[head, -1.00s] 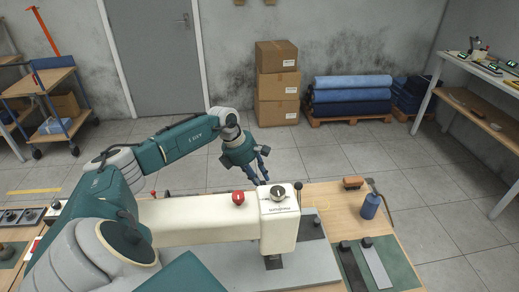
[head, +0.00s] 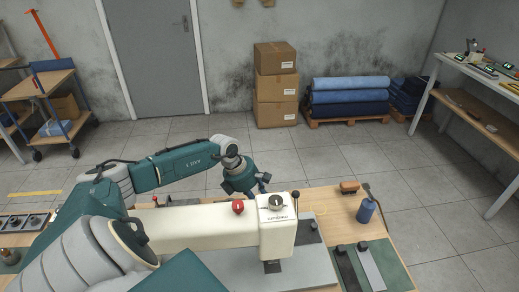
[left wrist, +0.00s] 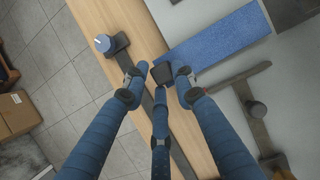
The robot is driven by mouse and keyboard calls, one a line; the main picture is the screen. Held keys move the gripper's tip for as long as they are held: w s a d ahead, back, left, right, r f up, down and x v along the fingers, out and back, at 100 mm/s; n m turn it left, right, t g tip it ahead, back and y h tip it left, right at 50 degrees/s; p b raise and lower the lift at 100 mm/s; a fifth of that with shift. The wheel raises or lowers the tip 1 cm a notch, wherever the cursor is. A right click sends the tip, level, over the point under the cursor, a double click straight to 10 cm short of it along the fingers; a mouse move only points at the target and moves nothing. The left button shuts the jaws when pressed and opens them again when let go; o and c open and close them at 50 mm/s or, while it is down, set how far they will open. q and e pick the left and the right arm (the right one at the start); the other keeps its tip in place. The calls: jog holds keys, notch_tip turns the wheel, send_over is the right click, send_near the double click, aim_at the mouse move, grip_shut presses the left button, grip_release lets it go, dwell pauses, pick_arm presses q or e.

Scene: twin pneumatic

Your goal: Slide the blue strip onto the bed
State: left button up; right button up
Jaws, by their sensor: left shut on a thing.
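The blue strip (left wrist: 222,40) lies flat in the left wrist view, running from the wooden table edge onto the grey bed (left wrist: 285,65). A black block (left wrist: 163,73) sits at its near end. My left gripper (left wrist: 159,79) has its three fingers closed around that block. In the head view the left gripper (head: 262,186) is low at the table's far edge, behind the cream press arm (head: 190,226); the blue strip is hidden there. The grey bed also shows under the press head (head: 313,265). My right gripper is not in view.
A dark bar with a round knob (left wrist: 257,109) lies on the bed near the strip. A blue bottle (head: 366,211) and a green mat with two strips (head: 394,270) are at the table's right.

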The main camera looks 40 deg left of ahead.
pick_arm(q)
jog(key=shift+s+d+r+p, duration=0.15)
jog(key=shift+s+d+p, duration=0.8)
jog(key=shift+d+p, duration=0.4)
jog(key=shift+a+f+b, duration=0.25)
jog(key=shift+f+b, duration=0.35)
jog(key=shift+b, duration=0.05)
jog(key=shift+w, duration=0.1)
jog(key=o, duration=1.2)
jog(key=shift+c, duration=0.2)
